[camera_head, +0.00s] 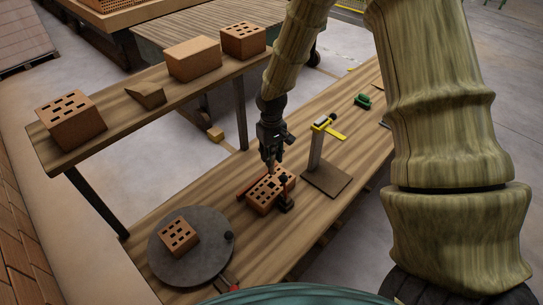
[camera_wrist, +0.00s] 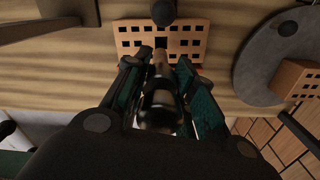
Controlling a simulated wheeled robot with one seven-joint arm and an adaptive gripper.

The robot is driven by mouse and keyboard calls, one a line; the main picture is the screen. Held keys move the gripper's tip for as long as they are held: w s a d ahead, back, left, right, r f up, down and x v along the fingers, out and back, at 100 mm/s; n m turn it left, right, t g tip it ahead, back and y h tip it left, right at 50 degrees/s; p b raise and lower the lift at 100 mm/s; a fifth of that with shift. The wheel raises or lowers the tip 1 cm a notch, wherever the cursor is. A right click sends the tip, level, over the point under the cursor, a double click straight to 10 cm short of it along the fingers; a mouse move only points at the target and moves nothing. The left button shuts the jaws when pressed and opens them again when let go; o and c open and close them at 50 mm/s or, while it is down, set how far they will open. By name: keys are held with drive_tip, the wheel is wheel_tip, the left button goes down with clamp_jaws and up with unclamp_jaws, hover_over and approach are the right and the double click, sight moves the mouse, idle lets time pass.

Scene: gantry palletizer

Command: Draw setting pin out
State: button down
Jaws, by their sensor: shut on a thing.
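My gripper (camera_head: 270,162) points down over a perforated orange brick (camera_head: 262,200) on the wooden bench. In the wrist view, my gripper (camera_wrist: 160,85) has its fingers closed around a slim dark metallic pin (camera_wrist: 160,66). The pin's end lies by the larger dark hole in the middle of the brick (camera_wrist: 190,47). I cannot tell whether its tip is inside the hole or just clear of it. A black clamp-like fixture (camera_head: 285,195) stands against the brick's right side. In the head view the pin is too small to make out.
A post on a square base (camera_head: 328,180) with a yellow top stands just right of the brick. A round grey turntable (camera_head: 165,268) carries another brick at the left. A raised shelf (camera_head: 150,115) with bricks is behind. A green object (camera_head: 363,101) lies farther along the bench.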

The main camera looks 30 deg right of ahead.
sight(271, 149)
drive_tip(key=shift+r+p, duration=0.95)
drive_tip(key=shift+r, duration=0.55)
